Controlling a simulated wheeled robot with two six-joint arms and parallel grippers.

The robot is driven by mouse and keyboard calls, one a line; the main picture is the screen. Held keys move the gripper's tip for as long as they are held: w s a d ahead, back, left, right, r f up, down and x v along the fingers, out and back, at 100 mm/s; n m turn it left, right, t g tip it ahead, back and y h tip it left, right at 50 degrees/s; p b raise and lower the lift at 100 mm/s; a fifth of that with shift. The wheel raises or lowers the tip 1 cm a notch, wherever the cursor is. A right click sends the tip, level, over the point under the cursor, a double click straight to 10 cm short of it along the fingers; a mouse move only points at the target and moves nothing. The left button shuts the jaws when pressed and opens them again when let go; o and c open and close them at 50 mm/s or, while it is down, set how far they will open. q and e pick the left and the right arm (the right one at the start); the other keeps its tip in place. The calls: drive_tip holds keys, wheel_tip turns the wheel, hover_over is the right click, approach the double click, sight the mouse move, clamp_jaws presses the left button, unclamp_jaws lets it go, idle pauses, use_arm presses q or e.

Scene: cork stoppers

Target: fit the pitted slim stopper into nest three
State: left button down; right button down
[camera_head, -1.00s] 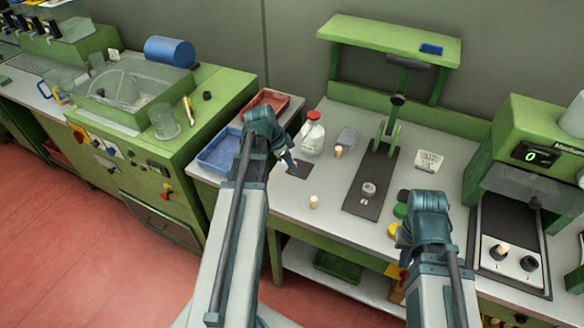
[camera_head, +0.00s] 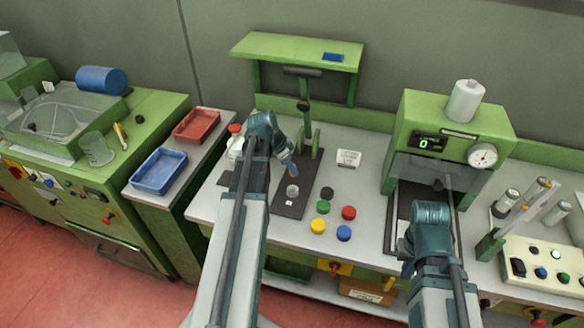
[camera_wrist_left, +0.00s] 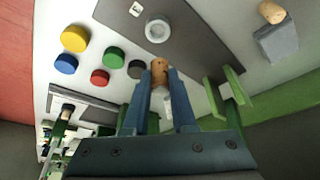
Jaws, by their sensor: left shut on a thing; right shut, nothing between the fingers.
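A tan cork stopper with dark pits (camera_wrist_left: 159,66) is pinched between the fingertips of my left gripper (camera_wrist_left: 160,76) in the left wrist view. In the head view, my left gripper (camera_head: 291,170) is over the dark base plate of the lever press, close to a pale ring-shaped holder (camera_head: 292,190). The ring holder also shows in the left wrist view (camera_wrist_left: 158,29), just beyond the held stopper and apart from it in the picture. My right gripper (camera_head: 406,268) is shut and empty, low at the right. I cannot identify nest three by any marking.
Several coloured caps, including a yellow one (camera_head: 318,226) and a red one (camera_head: 349,212), lie right of the plate. Another stopper (camera_wrist_left: 271,12) is beside a grey block (camera_wrist_left: 277,43). The lever press (camera_head: 304,130) stands behind. A gauge machine (camera_head: 445,140) stands right.

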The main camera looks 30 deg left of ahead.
use_arm(q)
drive_tip(key=shift+f, duration=0.1)
drive_tip(key=shift+f+b, duration=3.15)
drive_tip(key=shift+b, duration=0.05)
drive_tip(key=shift+f+b, duration=1)
drive_tip(key=shift+b, duration=0.05)
